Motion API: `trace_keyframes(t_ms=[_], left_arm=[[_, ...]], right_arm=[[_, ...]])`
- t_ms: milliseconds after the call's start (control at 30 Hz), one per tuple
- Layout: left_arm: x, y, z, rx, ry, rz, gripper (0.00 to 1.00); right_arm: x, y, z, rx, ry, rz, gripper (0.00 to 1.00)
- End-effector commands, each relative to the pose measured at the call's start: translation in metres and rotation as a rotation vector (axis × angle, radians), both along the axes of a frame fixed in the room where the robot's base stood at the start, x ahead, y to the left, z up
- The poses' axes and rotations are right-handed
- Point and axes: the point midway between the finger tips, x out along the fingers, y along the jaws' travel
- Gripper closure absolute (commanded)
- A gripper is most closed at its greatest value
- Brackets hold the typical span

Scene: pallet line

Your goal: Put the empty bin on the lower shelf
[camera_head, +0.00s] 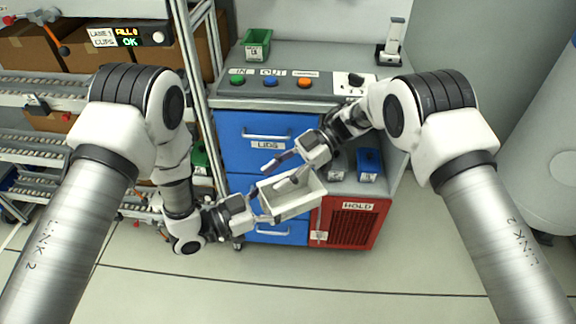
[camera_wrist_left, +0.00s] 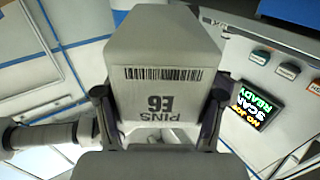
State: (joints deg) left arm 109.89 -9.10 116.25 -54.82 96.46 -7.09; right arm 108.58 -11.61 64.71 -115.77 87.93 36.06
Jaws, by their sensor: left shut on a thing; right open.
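The pale grey bin (camera_head: 300,204) is held off the floor in front of the blue drawers, tilted, with its open top partly visible. No contents show inside it. My left gripper (camera_head: 262,206) is shut on its left end. In the left wrist view, the bin (camera_wrist_left: 165,55) sits between the fingers, with a barcode and "PINS E6" upside down. My right gripper (camera_head: 282,175) is open just above the bin's far side; I cannot tell whether it touches. An open shelf space (camera_head: 345,187) in the cabinet lies behind, partly hidden by my right arm.
Below is a red HOLD cage (camera_head: 350,226). A green bin (camera_head: 257,44) and a button panel (camera_head: 270,82) are on the counter. A roller rack (camera_head: 40,150) stands left. The front floor is clear.

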Motion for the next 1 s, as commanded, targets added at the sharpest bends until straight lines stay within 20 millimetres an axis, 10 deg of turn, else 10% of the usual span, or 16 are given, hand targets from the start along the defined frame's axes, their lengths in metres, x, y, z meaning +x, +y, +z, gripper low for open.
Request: trace_keyframes(t_ms=[167, 300, 467, 500, 567, 1000], left_arm=[[0.000, 0.000, 0.000, 0.000, 0.000, 0.000, 0.70], [0.000, 0.000, 0.000, -0.001, 0.000, -0.001, 0.69], [-0.002, -0.001, 0.000, -0.001, 0.000, -0.007, 0.69], [-0.002, -0.001, 0.000, 0.000, 0.000, -0.008, 0.69], [-0.002, -0.001, 0.000, 0.000, 0.001, -0.008, 0.69], [0.000, 0.000, 0.000, 0.000, 0.000, -0.001, 0.69]], right_arm=[[0.000, 0.000, 0.000, 0.000, 0.000, 0.000, 0.58], [0.000, 0.000, 0.000, 0.000, 0.000, -0.001, 1.00], [0.001, 0.000, 0.001, 0.001, -0.004, -0.004, 1.00], [0.002, 0.000, 0.000, 0.000, -0.004, -0.004, 0.67], [0.002, 0.000, 0.000, 0.000, -0.004, -0.004, 0.54], [0.010, -0.016, 0.008, 0.002, -0.003, -0.002, 0.54]])
